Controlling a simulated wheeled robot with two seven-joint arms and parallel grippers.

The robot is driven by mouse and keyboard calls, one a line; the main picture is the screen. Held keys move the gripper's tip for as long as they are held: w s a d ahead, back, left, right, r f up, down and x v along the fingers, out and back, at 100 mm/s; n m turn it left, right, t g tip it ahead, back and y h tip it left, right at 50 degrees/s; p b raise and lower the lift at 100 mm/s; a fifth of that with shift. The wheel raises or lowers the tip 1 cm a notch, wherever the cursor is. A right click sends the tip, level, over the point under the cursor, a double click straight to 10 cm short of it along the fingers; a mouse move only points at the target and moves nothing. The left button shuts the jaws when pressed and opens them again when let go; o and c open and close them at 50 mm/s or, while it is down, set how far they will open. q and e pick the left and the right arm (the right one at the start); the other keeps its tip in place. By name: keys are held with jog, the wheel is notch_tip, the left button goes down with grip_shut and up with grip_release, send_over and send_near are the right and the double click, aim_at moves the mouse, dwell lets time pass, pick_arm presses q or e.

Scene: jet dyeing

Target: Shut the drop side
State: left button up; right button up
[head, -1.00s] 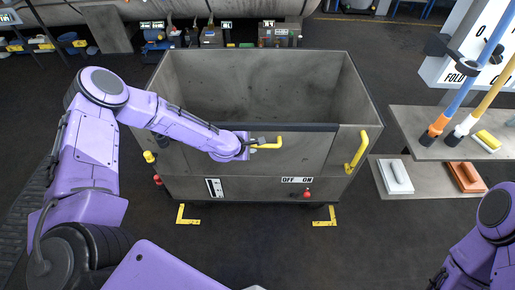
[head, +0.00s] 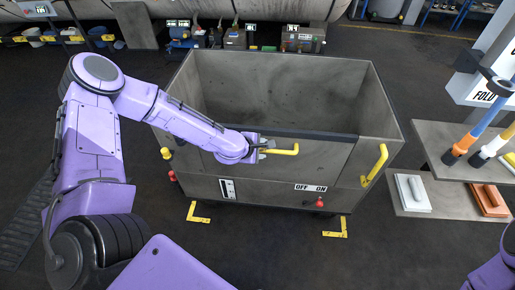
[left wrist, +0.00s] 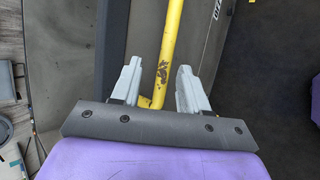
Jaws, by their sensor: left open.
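The drop side (head: 300,165) is the front panel of a grey metal bin (head: 215,110). It has a dark top edge and stands roughly upright; I cannot tell whether it is fully shut. A yellow bar handle (head: 284,152) sticks out near its top. My left gripper (head: 264,149) is at the left end of this handle. In the left wrist view the yellow handle (left wrist: 171,50) runs between the two grey fingers of my open left gripper (left wrist: 158,85), with gaps on both sides. My right gripper is out of view.
A second yellow handle (head: 375,166) is on the bin's right front. An OFF/ON label (head: 310,188) and red knob (head: 320,203) sit below the panel. A grey shelf (head: 450,137) with tools stands at the right. Yellow marks (head: 336,229) lie on the clear floor in front.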

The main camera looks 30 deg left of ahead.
pick_arm(q)
jog(key=v, duration=0.5)
jog(key=shift+s+p, duration=0.15)
jog(key=shift+p, duration=0.15)
